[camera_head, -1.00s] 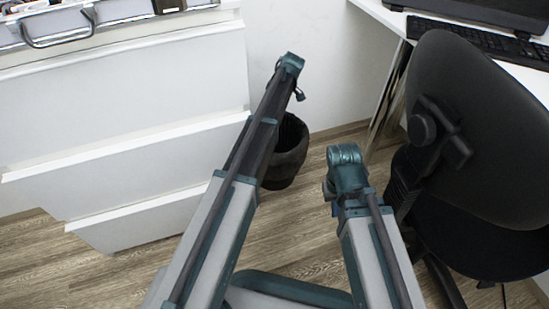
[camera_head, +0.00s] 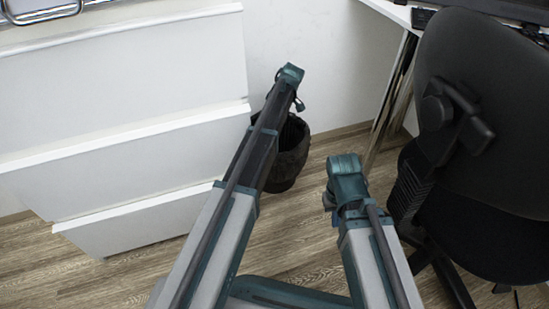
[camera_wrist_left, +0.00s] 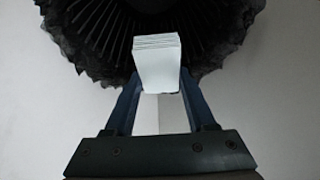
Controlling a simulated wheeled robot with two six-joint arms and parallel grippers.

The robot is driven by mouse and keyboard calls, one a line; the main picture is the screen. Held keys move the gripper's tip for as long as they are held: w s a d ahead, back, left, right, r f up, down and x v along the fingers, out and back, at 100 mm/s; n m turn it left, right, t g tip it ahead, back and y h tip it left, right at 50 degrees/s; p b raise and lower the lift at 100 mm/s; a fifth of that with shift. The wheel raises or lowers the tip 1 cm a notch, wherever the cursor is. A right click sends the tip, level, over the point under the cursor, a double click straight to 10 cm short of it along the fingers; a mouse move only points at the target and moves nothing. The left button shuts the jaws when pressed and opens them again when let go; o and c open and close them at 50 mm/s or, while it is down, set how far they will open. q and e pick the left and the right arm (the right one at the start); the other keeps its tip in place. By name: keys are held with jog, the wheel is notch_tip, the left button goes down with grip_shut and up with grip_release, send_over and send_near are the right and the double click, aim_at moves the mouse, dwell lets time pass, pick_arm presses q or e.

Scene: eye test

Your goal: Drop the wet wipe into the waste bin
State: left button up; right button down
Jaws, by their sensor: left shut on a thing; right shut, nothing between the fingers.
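My left gripper (camera_wrist_left: 158,78) is shut on the wet wipe (camera_wrist_left: 158,66), a folded white stack between its blue fingers in the left wrist view. The black waste bin (camera_head: 288,165) stands on the floor by the wall in the head view, partly hidden by my left arm. In the left wrist view the bin (camera_wrist_left: 215,45) is large behind the wipe, with ribbed dark walls and a crumpled liner edge. The wipe overlaps the bin in that view; I cannot tell its depth. My right gripper (camera_head: 333,217) is shut and empty, mostly hidden by its own wrist.
A white drawer cabinet (camera_head: 120,75) stands to the left, with a metal-handled case (camera_head: 42,14) on top. A black office chair (camera_head: 490,140) and a white desk (camera_head: 392,12) are to the right. Bare wooden floor (camera_head: 295,225) shows between cabinet and chair.

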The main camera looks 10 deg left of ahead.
pick_arm(q)
jog(key=o, duration=1.3)
jog(key=p+v, duration=1.2)
jog(key=v, duration=0.2)
jog(key=shift+p, duration=0.4)
jog(key=shift+f, duration=0.1)
jog(key=s+d+m+h+p, duration=0.1)
jog(key=s+d+m, duration=0.4)
jog(key=s, duration=0.7)
jog(key=s+d+m+g+h, duration=0.1)
jog(key=s+d+m, duration=0.2)
jog(key=s+m, duration=0.7)
jog(key=s+d+m+h+p, duration=0.1)
jog(key=s+d+m, duration=0.3)
jog(key=s, duration=0.9)
notch_tip(320, 180, up, 39)
jog(key=p, duration=3.8)
jog(key=shift+s+f, duration=0.1)
jog(key=shift+f, duration=0.05)
